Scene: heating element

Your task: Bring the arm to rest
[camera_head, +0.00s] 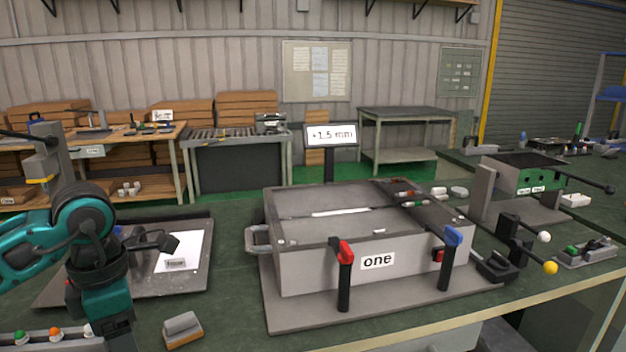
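My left arm, teal with black joints, comes in from the left and bends down over the workbench. My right arm and gripper are not in view. A large grey box labelled "one" (320,262) stands on a plate in the middle of the bench.
A red-tipped lever (345,280) and a blue-tipped lever (447,262) stand upright before the box. A "+1.5 mm" display (330,135) rises behind it. Levers with white and yellow knobs (550,267) stand at right. A small grey block (182,328) lies at the front left.

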